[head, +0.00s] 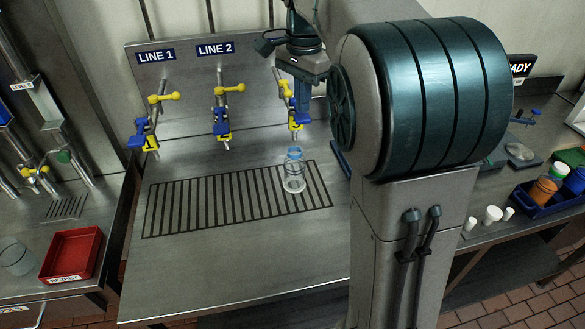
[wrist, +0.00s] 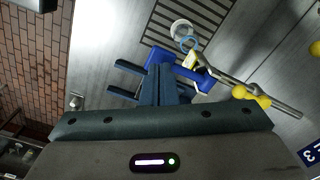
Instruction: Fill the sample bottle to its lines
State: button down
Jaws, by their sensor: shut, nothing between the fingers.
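The clear sample bottle (head: 294,180) with a blue collar stands upright on the drain grate, below the right-hand tap (head: 294,122). Its fill lines and any liquid level are too small to tell. In the wrist view the bottle (wrist: 181,28) is seen from above, close to the tap's outlet. That tap has a blue lever (wrist: 194,76) and yellow parts. My gripper (head: 302,102) is at this tap, pointing down. In the wrist view my gripper's fingers (wrist: 161,80) are together beside the blue lever; I cannot tell whether they touch it.
The LINE 1 tap (head: 152,120) and LINE 2 tap (head: 222,110) are to the left. A red REJECT tray (head: 72,254) and a clear container (head: 15,256) sit at the left. A blue caddy (head: 548,200) is at the right. The steel bench front is clear.

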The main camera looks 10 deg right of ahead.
aim_at(302, 116)
dwell(0.3)
jog(key=shift+f+b, duration=1.1)
jog(key=shift+f, duration=0.55)
dwell(6.0)
